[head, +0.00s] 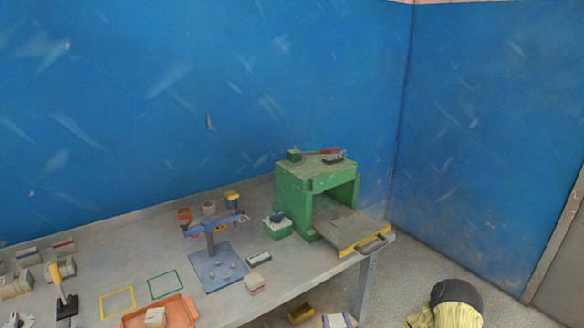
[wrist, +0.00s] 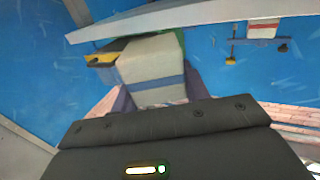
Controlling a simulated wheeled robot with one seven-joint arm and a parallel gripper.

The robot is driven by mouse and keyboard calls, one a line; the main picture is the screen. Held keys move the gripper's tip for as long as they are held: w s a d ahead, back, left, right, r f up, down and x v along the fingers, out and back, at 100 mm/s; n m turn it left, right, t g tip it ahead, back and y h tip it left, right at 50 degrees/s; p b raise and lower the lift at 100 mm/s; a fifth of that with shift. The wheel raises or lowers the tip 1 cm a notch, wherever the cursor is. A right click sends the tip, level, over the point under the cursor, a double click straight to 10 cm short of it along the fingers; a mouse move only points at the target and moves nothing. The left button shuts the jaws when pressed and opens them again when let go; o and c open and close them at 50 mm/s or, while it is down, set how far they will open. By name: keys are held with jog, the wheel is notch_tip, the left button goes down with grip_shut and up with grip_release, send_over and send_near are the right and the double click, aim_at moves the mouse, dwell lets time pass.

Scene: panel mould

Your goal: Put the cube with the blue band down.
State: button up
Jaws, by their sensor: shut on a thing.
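In the wrist view, a pale cube with a blue band (wrist: 152,72) sits between the two dark fingers of my gripper (wrist: 157,92). The gripper is shut on it, and its body covers the lower part of the view. Blue wall shows around the cube, and I cannot tell how high it is held. In the head view I can make out neither my gripper nor the banded cube. The grey bench (head: 95,250) carries a yellow square outline (head: 102,304) and a green square outline (head: 151,289), both empty.
An orange tray (head: 187,308) with a pale block stands at the bench front. Several blocks (head: 62,268) crowd the left end.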

jog(key=s+d+m+h, duration=0.1)
jog(key=s+d+f+h, duration=0.1)
jog(key=shift+s+d+f+m+h+p, duration=0.3)
jog(key=shift+s+d+m+h+p, duration=0.05)
jog(key=shift+m+h+p, duration=0.05)
jog(key=shift+w, duration=0.1)
